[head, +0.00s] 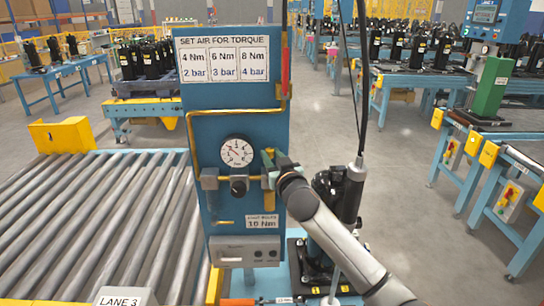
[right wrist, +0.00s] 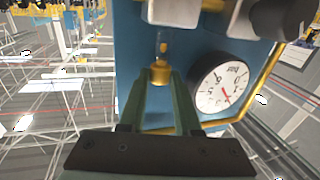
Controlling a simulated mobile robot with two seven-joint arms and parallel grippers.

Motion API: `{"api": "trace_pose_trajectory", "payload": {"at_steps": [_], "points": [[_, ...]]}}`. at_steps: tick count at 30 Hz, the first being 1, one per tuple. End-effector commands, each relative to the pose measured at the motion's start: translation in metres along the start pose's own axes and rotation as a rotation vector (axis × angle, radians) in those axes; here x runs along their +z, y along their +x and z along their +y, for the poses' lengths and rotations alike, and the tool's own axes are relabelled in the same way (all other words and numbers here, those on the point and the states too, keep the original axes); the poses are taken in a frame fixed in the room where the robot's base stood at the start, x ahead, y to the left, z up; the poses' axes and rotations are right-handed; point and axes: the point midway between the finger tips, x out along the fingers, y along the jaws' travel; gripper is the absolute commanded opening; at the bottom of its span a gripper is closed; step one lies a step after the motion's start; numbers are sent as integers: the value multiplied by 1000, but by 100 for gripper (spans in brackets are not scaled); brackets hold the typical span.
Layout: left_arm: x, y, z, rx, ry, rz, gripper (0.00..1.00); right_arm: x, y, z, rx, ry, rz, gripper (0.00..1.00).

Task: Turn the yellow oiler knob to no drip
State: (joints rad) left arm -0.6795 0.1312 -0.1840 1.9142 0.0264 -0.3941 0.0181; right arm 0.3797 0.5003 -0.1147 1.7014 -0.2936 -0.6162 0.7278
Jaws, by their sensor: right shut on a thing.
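The yellow oiler knob (right wrist: 160,74) shows in the right wrist view, just beside the clear sight dome (right wrist: 162,46) of the oiler. My right gripper (right wrist: 160,84) has its two green fingers on either side of the knob and is shut on it. In the head view my right gripper (head: 268,160) reaches the blue panel (head: 240,122) from the right, just right of the pressure gauge (head: 237,151). The gripper and wrist cover the knob there. The gauge also shows in the right wrist view (right wrist: 223,88). My left gripper is not in view.
A black regulator knob (head: 238,186) and a filter bowl (head: 209,182) sit left of the oiler. A yellow pipe (head: 190,130) runs along the panel. A roller conveyor (head: 90,220) lies at left.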

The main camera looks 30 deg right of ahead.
Motion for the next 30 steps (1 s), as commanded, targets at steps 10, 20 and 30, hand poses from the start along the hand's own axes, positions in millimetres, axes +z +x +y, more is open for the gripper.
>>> {"api": "trace_pose_trajectory", "payload": {"at_steps": [10,20,30], "points": [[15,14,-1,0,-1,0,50,4,0,-5,103,7,-3,0],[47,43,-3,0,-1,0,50,7,2,-11,333,7,-11,0],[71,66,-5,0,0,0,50,4,3,-13,505,0,-16,0]]}}
